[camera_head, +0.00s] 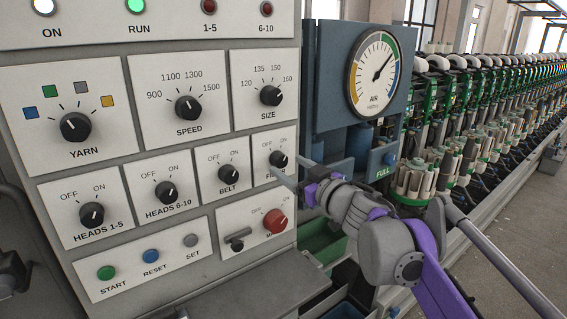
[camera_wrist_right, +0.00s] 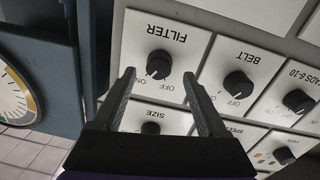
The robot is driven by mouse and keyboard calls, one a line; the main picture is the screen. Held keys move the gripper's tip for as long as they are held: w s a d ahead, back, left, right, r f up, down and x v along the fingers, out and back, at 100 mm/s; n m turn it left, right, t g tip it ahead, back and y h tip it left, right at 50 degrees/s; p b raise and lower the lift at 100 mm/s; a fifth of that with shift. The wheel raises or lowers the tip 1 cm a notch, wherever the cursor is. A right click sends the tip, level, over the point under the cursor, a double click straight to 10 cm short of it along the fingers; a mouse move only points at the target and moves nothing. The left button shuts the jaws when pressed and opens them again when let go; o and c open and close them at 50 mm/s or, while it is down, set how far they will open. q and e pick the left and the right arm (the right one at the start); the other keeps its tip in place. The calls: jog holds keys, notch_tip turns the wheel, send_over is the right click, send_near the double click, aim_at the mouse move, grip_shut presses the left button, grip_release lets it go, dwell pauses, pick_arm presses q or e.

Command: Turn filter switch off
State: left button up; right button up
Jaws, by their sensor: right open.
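The filter switch (camera_head: 278,159) is a black round knob on a white plate at the right edge of the control panel. Its pale mark appears to point toward ON. My right gripper (camera_head: 289,170) is open in front of it and covers part of the FILTER label. In the right wrist view, upside down, the filter knob (camera_wrist_right: 159,64) shows between the tips of the two open fingers of the right gripper (camera_wrist_right: 158,73). Whether a finger touches it cannot be told. My left gripper is not in view.
The belt switch (camera_head: 228,174) is just left of the filter plate, and the size knob (camera_head: 271,96) is above. The red main knob (camera_head: 276,221) is below. A blue-grey cabinet with an air gauge (camera_head: 376,74) stands to the right of the panel.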

aim_at(282, 162)
jog(key=shift+x, duration=1.7)
grip_shut()
